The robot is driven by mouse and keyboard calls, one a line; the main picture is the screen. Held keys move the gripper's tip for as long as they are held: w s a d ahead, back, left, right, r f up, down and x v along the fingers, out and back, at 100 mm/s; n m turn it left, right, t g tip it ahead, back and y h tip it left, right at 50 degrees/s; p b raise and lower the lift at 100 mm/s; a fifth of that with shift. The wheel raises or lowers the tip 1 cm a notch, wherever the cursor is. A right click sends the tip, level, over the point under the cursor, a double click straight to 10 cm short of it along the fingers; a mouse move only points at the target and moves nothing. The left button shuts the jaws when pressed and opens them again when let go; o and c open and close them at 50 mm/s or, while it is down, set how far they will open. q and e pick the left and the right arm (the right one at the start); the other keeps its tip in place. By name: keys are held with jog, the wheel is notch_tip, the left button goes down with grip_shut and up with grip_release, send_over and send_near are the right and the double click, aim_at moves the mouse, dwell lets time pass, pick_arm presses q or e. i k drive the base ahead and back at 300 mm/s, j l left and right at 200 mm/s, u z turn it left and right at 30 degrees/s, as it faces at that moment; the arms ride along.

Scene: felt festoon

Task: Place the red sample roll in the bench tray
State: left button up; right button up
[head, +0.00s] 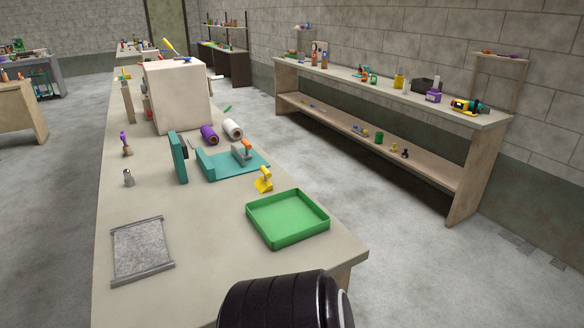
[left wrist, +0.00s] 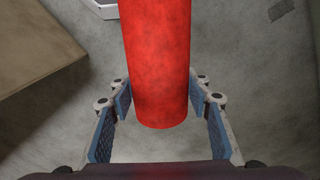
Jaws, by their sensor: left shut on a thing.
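The red sample roll (left wrist: 156,60) is a plain red cylinder in the left wrist view, reaching from the top edge down to its rounded end. My left gripper (left wrist: 160,92) has its blue-padded fingers on both sides of the roll and is shut on it. The roll is above a grey floor there, and its far end is out of frame. The green tray (head: 261,231) lies on the long bench in the head view, shallow and empty. Neither gripper shows in the head view, and my right gripper is in no view.
The long bench (head: 190,250) carries a grey felt panel (head: 142,250), a teal stand (head: 178,158), a yellow tool (head: 264,179), purple and white rolls (head: 232,130) and a large pale block (head: 178,96). A cluttered wall bench (head: 390,99) stands right across open floor.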

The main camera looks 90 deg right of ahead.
aim_at(275, 225)
jog(key=z, duration=1.9)
